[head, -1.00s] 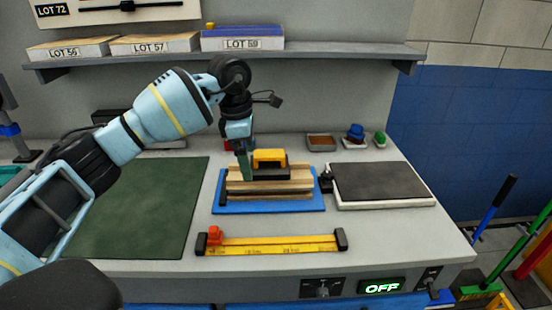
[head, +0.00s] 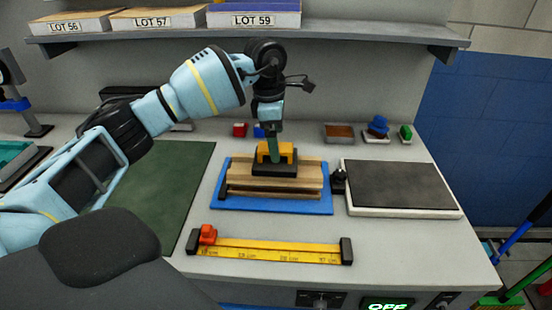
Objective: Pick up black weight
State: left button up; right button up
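The black weight (head: 275,170) with its yellow handle (head: 289,152) rests on top of a stack of wooden strips and panel (head: 300,180), which lies on a blue tray (head: 325,207). My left gripper (head: 274,152) points straight down at the weight, with its green finger overlapping the yellow handle. Only one finger shows clearly, so I cannot tell whether it is open or closed on the handle. The weight sits flat on the stack. My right gripper is not in view.
A yellow ruler (head: 275,250) with black ends and a red slider lies in front of the tray. A dark plate on a white base (head: 400,185) stands to the right. A green mat (head: 160,190) lies left. A shelf (head: 340,37) with boxes runs above.

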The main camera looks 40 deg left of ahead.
pick_arm(q)
jog(key=shift+s+f, duration=0.1)
jog(key=shift+f, duration=0.1)
jog(key=shift+d+f+p, duration=0.1)
jog(key=shift+f+p, duration=0.2)
jog(key=shift+f, duration=2.1)
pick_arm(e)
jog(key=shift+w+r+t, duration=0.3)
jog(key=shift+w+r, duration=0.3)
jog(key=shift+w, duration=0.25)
pick_arm(q)
jog(key=shift+c, duration=0.3)
jog(key=c, duration=1.7)
jog(key=shift+r, duration=0.2)
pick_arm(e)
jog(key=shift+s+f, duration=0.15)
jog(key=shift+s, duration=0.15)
